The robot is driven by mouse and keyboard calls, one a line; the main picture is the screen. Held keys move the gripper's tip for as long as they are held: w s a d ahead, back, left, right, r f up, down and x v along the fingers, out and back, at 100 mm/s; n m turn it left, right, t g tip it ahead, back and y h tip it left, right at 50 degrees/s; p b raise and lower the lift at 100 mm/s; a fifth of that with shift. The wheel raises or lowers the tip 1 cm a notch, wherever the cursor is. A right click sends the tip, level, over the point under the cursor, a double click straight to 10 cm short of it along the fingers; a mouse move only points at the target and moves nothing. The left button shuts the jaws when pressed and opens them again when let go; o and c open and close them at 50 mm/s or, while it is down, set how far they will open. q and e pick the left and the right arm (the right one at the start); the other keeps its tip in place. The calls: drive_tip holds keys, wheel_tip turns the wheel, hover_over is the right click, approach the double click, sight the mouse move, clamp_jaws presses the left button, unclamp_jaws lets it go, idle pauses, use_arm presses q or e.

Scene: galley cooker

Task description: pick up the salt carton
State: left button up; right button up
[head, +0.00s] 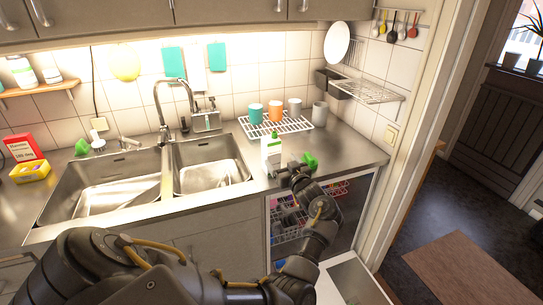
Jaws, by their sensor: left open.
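A red carton with white print (22,147) stands upright on the counter at the far left, left of the sinks. It looks like the salt carton, but its print is too small to read surely. A yellow box (30,171) is in front of it. My left gripper (289,168) is open at the right counter's front edge, beside a white bottle with a green cap (272,153) and a green item (310,160). It is far from the red carton; I cannot tell whether it touches the bottle. My right gripper is not in view.
A double sink (167,185) with a tall tap (163,120) lies between the red carton and my left gripper. A white rack (262,126) with several cups stands behind. An open dishwasher (350,230) is below the right counter. Wall cabinets (200,12) hang above.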

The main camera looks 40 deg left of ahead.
sight(274, 153)
use_arm(q)
drive_tip(key=x, duration=0.4)
drive_tip(key=shift+w+a+p, duration=0.1)
drive_tip(key=shift+a+p, duration=0.2)
drive_tip(key=shift+p, duration=0.05)
drive_tip(key=shift+w+a+r+p, duration=0.15)
drive_tip(key=shift+a+p, duration=0.2)
drive_tip(key=shift+a, duration=0.05)
drive_tip(key=x, duration=0.3)
drive_tip(key=p+x, duration=0.1)
drive_tip(key=shift+w+a+f, duration=0.1)
drive_tip(key=shift+a+f, duration=0.1)
drive_tip(key=shift+f, duration=0.05)
drive_tip(key=shift+d, duration=0.1)
drive_tip(key=c, duration=1.3)
drive_tip(key=shift+o, duration=0.2)
drive_tip(key=shift+r, duration=0.1)
